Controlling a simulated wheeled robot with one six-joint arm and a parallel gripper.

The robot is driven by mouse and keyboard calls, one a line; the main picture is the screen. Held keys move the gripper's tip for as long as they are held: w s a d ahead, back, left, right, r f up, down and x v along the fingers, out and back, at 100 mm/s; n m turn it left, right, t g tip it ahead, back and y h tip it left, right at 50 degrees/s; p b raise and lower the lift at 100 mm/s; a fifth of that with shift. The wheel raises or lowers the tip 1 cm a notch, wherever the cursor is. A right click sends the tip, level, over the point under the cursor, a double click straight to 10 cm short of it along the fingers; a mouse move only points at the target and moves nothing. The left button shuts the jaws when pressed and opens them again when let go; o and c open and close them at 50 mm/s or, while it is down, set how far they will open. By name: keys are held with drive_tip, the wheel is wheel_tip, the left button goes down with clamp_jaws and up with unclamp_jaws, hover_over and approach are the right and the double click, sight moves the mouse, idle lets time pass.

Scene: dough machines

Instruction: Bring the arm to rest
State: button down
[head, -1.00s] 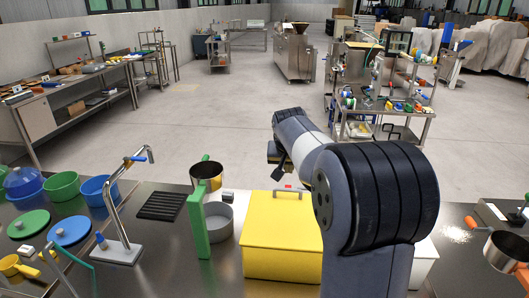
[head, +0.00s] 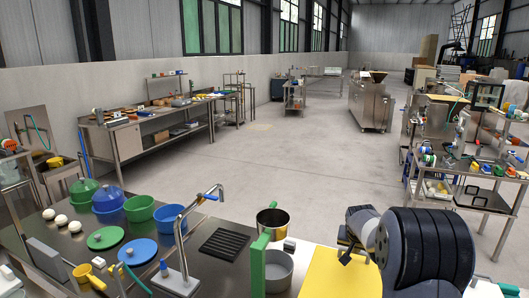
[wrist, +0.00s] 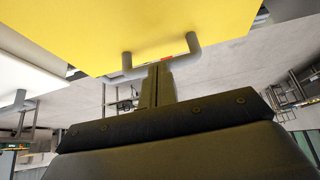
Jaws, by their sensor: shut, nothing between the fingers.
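My gripper (head: 346,250) is in the head view at the lower right, at the far edge of a yellow box (head: 335,278) on the steel table. My arm's thick dark joint stands just right of it. In the wrist view my gripper's narrow fingers (wrist: 158,85) are closed together with nothing between them. They point toward the yellow box (wrist: 120,25) and its grey bar handle (wrist: 128,64). The fingers overlap the handle in the picture; I cannot tell whether they touch it.
Blue and green bowls sit farther left. Beyond the table the grey floor (head: 290,150) is clear.

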drive_tip(key=shift+s+a+r+p, duration=0.15)
drive_tip(key=shift+s+r+p, duration=0.15)
drive_tip(key=shift+r, duration=0.3)
drive_tip(key=shift+f, duration=0.15)
